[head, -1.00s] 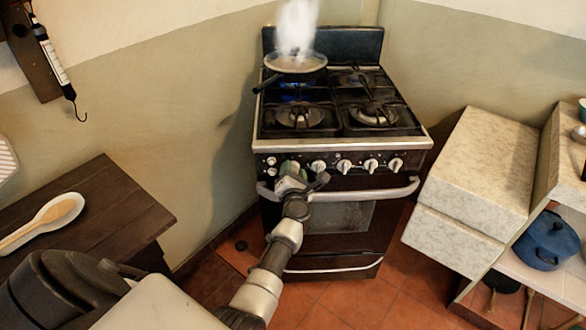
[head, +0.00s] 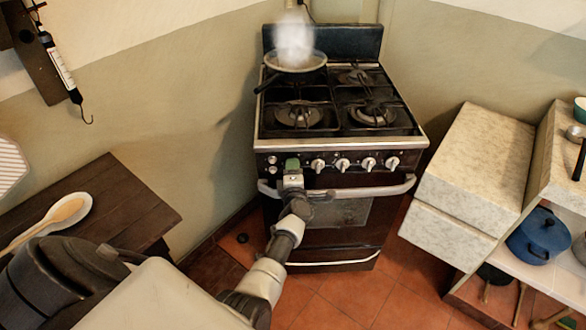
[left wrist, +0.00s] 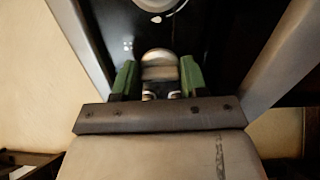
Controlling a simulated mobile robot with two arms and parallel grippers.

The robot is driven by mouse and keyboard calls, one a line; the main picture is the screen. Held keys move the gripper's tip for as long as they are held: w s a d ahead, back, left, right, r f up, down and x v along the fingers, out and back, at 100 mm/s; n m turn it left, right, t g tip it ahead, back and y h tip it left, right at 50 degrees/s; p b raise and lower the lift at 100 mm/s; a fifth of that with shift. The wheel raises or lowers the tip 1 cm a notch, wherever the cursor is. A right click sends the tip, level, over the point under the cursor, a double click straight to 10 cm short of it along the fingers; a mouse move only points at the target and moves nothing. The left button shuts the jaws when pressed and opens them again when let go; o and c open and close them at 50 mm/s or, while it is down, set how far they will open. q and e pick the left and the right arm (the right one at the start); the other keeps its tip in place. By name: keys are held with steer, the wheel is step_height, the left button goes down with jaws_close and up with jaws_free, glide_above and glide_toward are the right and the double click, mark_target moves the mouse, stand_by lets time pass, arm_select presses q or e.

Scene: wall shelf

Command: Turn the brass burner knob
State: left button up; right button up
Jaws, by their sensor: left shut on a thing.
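The stove (head: 335,215) stands against the back corner, with a row of pale knobs along its front panel. My left gripper (head: 292,165) is at the left end of that row, its green fingertip covering the knob there in the head view. In the left wrist view the knob (left wrist: 160,72) looks rounded and metallic, and sits between the two green fingers of my left gripper (left wrist: 158,78), which is shut on it. The knob's exact turn angle is hard to tell. My right gripper is not in view.
A steaming pan (head: 296,62) sits on the back left burner; no blue flame shows under it. The oven handle (head: 380,191) runs just below the knobs. A wooden table (head: 125,205) is at left, a pale cabinet (head: 480,160) at right.

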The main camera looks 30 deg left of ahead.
arm_select(q)
steer(key=shift+m, duration=0.5)
steer(key=o, duration=0.9)
steer(key=p+v, duration=0.4)
steer(key=v, duration=0.6)
steer(key=shift+s+d, duration=0.25)
steer(key=shift+s, duration=0.05)
